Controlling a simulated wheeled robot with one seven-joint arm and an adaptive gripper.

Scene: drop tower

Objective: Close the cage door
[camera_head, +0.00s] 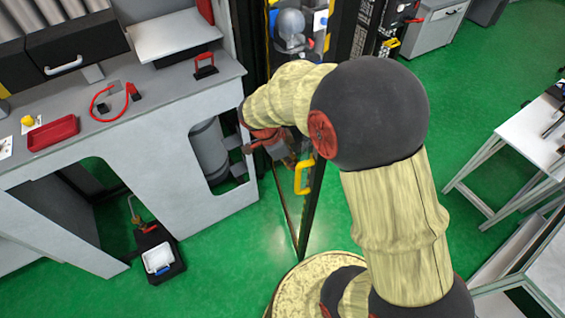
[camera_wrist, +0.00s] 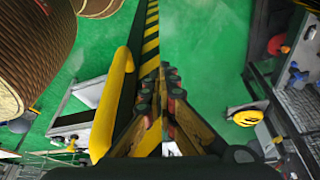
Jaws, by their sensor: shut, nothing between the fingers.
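The cage door (camera_head: 312,205) stands open, seen nearly edge-on as a dark frame reaching from the tower towards me. Its yellow handle (camera_head: 303,176) is on the near part of the door. In the wrist view, the yellow handle (camera_wrist: 112,105) runs along the left of my fingers, and the door's yellow-and-black striped edge (camera_wrist: 151,35) extends ahead. My gripper (camera_wrist: 166,80) is shut and empty, beside the handle and close to the striped edge; contact cannot be told. In the head view my arm hides much of the tower and door, and the fingers are hard to make out.
A grey workbench (camera_head: 160,125) stands close on the left, with a red tray (camera_head: 53,132) on top. A white table (camera_head: 525,140) is on the right. Green floor (camera_head: 465,85) is clear between my arm and that table. A yellow helmet-like object (camera_wrist: 247,115) shows right in the wrist view.

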